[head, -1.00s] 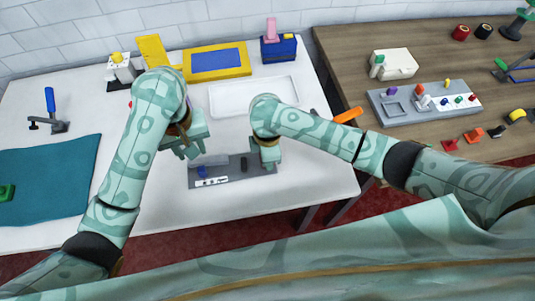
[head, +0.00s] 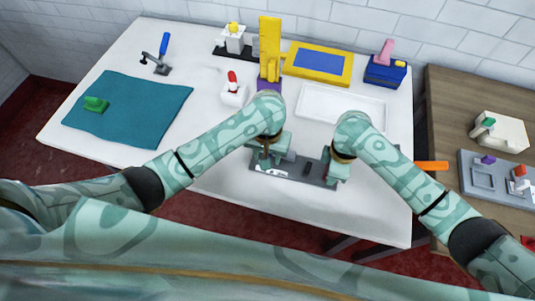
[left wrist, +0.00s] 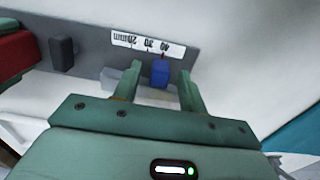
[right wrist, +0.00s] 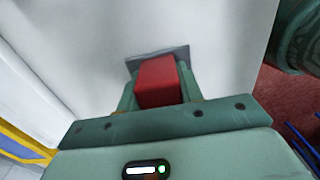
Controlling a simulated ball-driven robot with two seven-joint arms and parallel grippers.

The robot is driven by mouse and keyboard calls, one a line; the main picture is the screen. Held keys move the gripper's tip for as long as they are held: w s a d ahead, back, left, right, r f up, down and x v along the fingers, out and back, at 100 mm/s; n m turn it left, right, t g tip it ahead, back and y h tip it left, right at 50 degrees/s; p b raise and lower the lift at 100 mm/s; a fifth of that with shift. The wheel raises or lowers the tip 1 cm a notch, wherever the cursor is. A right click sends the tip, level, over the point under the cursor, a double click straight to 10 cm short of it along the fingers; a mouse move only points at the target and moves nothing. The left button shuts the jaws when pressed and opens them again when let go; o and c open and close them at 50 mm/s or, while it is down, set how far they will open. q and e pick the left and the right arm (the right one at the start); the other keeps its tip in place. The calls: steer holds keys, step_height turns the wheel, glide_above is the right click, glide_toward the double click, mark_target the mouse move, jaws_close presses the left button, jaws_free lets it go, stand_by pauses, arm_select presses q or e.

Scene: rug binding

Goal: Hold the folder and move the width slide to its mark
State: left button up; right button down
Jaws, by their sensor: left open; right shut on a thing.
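The folder (head: 308,174) is a grey plate on the white table, below the middle of the head view. Its printed scale (left wrist: 148,45) shows upside down in the left wrist view, with a small red mark near the 40. The blue knob of the width slide (left wrist: 160,74) stands near the 40 end, between the spread fingers of my open left gripper (left wrist: 160,86); I cannot tell if they touch it. In the head view this gripper (head: 270,156) hides the knob. My right gripper (right wrist: 157,88) is shut on the folder's red block (right wrist: 158,82) at its right end.
A dark post (left wrist: 62,53) stands on the folder between the two grippers. Behind are a white tray (head: 342,118), a yellow-and-blue pad (head: 318,63) and a white block with a red lever (head: 233,92). A teal cloth (head: 130,112) lies to the left. The table front is clear.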

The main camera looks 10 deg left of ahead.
mark_target(281, 166)
arm_select(q)
steer(key=shift+f, duration=0.4)
jaws_close()
steer(key=d, duration=0.4)
steer(key=shift+s+d, duration=0.1)
jaws_free()
step_height(281, 166, up, 12)
stand_by(0.4)
arm_select(e)
steer(key=c, duration=0.8)
jaws_free()
steer(key=shift+c, duration=0.2)
